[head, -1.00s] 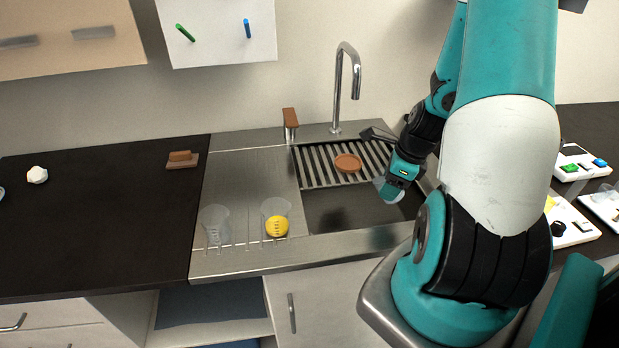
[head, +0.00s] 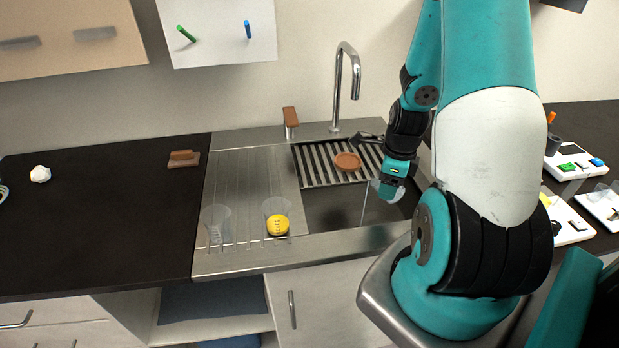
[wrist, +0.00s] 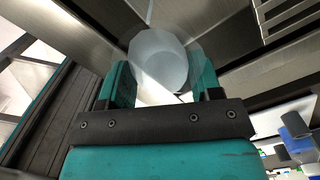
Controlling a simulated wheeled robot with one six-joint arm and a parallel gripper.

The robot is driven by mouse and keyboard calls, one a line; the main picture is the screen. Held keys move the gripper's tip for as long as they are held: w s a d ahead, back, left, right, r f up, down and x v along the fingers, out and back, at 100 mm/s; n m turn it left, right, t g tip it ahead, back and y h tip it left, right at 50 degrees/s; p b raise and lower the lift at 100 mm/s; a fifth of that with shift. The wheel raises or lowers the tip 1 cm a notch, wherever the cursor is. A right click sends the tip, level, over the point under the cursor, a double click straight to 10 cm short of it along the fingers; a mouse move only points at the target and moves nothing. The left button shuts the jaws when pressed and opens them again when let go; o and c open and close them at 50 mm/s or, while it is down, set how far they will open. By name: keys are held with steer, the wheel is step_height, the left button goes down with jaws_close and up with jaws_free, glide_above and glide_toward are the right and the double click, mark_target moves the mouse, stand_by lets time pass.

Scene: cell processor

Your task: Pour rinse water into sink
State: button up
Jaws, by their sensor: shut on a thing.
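My gripper (head: 397,172) is over the right part of the sink basin (head: 330,215), shut on a clear cup (head: 385,190). The cup is tilted with its mouth to the left, and a thin pale stream (head: 364,203) runs down from it into the basin. In the wrist view the translucent cup (wrist: 158,58) sits between the two teal fingers of my gripper (wrist: 160,75). How much water is in the cup cannot be told.
A faucet (head: 347,75) stands behind the basin. A brown disc (head: 347,161) lies on the slatted rack (head: 312,168). An empty clear cup (head: 215,222) and a cup with a yellow part (head: 277,225) stand on the drainboard (head: 235,180).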

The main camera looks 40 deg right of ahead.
steer(key=shift+g+h, duration=0.3)
steer(key=shift+g, duration=0.2)
steer(key=shift+w+a, duration=0.1)
steer(key=shift+w+g+p, duration=0.1)
steer(key=shift+g+p, duration=0.25)
steer(key=shift+g, duration=0.05)
steer(key=shift+f+h, duration=0.1)
steer(key=shift+h, duration=0.2)
steer(key=shift+w+a+f+g, duration=0.1)
steer(key=shift+a+g, duration=0.05)
steer(key=shift+g, duration=0.35)
steer(key=shift+h, duration=0.3)
steer(key=shift+f+g, duration=0.15)
steer(key=shift+g, duration=0.55)
